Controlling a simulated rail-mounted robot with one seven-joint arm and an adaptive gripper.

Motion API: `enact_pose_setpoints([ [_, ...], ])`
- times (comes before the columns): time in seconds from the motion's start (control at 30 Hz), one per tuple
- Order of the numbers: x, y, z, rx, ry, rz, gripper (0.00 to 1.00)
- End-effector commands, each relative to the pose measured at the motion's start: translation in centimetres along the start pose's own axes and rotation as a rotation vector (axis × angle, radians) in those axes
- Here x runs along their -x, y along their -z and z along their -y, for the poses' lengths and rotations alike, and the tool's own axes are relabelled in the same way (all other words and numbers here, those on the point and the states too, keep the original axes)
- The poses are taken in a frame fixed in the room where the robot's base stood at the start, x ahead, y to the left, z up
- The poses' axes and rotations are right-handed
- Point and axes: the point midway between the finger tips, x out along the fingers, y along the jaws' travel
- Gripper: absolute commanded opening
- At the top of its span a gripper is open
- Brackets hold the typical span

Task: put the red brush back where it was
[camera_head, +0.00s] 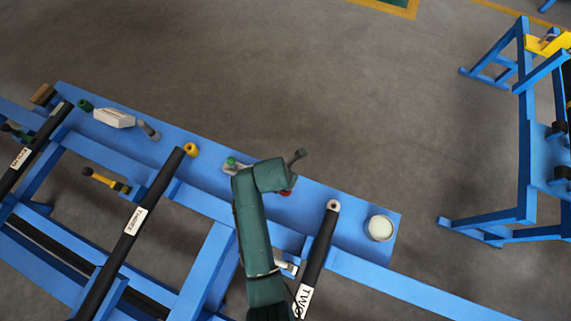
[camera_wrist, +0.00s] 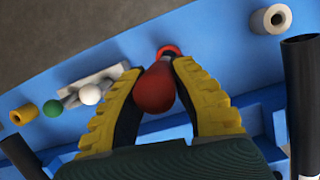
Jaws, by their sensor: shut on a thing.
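The red brush (camera_wrist: 155,90) shows in the wrist view as a rounded red handle between the two yellow-padded fingers. My gripper (camera_wrist: 157,72) is shut on it, over the blue bench beam (camera_wrist: 215,40). A red ring (camera_wrist: 166,50) shows just beyond the handle. I cannot tell whether it is part of the brush or a holder on the beam, nor whether the brush touches the beam. In the head view my arm hides most of the gripper, and only a bit of red (camera_head: 287,192) shows beside it.
A light block (camera_wrist: 100,80) with a white ball and a green ball (camera_wrist: 52,108) lies left of the gripper. A yellow ring (camera_wrist: 22,115) is further left. A grey ring (camera_wrist: 272,18) and a black tube (camera_wrist: 302,70) stand right. A white can (camera_head: 380,228) sits at the beam's right end.

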Motion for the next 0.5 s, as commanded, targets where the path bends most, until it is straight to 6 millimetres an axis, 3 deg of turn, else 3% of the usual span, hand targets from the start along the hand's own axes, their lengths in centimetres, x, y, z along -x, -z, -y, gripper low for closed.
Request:
enact_pose_setpoints([
  [0.03,-1.4,0.5,0.1,0.000,0.003,-0.003,0.00],
  [0.37,-7.0,2.2,0.3,-0.002,0.003,-0.002,0.00],
  [0.5,-7.7,2.4,0.3,-0.003,0.002,0.000,0.00],
])
